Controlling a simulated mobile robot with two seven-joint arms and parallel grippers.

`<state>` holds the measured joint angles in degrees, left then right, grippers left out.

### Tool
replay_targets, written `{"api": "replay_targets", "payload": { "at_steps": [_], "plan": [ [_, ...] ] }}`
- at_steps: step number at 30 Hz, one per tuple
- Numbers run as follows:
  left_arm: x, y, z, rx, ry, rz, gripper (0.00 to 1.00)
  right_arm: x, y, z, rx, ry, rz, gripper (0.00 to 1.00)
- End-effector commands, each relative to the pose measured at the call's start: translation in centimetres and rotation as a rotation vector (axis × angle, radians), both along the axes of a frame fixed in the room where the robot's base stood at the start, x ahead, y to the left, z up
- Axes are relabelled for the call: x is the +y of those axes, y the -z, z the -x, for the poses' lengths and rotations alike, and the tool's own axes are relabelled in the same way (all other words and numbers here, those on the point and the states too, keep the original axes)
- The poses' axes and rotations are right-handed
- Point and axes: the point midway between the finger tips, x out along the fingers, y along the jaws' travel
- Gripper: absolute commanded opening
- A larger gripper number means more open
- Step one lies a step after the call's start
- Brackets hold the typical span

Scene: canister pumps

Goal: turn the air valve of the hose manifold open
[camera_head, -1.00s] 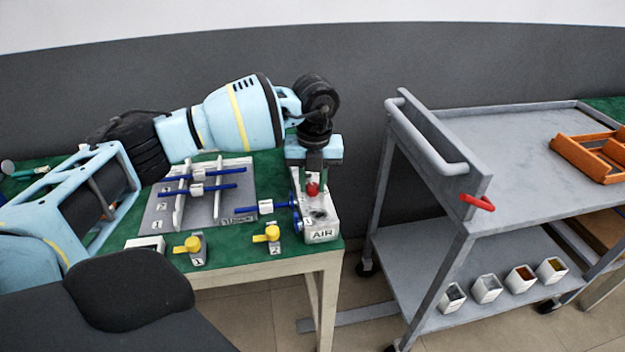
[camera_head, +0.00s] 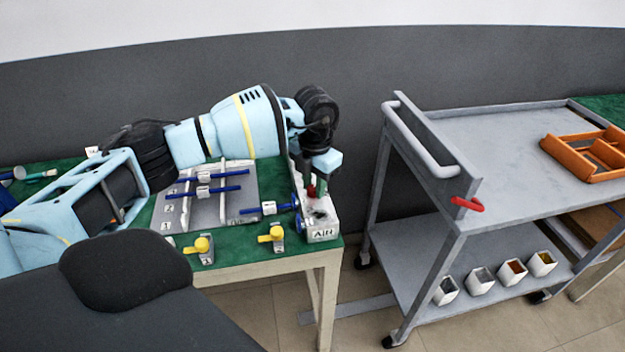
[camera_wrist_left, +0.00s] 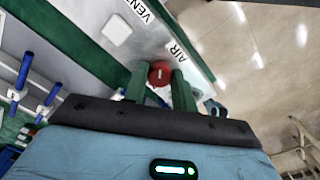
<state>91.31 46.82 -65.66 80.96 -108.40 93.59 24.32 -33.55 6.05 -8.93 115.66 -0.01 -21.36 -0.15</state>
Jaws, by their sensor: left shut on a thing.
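The hose manifold (camera_head: 322,226) is a pale block marked AIR at the right end of the green table. Its red air valve knob (camera_head: 310,191) is partly hidden by my left gripper (camera_head: 312,184), which reaches down over it. In the left wrist view the red knob (camera_wrist_left: 160,74) sits between the two green fingers of my left gripper (camera_wrist_left: 160,84), which is shut on it. AIR and VENT labels show on the pale surface beside it. My right gripper is not in view.
A grey rack (camera_head: 208,212) with blue-handled pieces lies left of the manifold. Two yellow valves (camera_head: 200,246) stand at the table's front edge. A grey cart (camera_head: 500,150) with a red-tipped handle stands to the right, with an orange tray (camera_head: 590,152) on top.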

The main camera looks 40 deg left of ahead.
Motion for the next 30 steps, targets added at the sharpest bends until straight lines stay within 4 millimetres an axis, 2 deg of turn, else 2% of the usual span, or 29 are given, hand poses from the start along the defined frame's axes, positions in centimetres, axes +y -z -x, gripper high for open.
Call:
{"api": "replay_targets", "payload": {
  "at_steps": [18,30],
  "plan": [
    [-0.05,-0.13,0.0,-0.003,0.552,0.0,0.04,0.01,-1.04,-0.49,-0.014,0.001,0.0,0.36],
    [-0.06,-0.11,0.02,-0.004,0.746,-0.001,0.04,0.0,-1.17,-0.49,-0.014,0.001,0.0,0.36]
  ]
}}
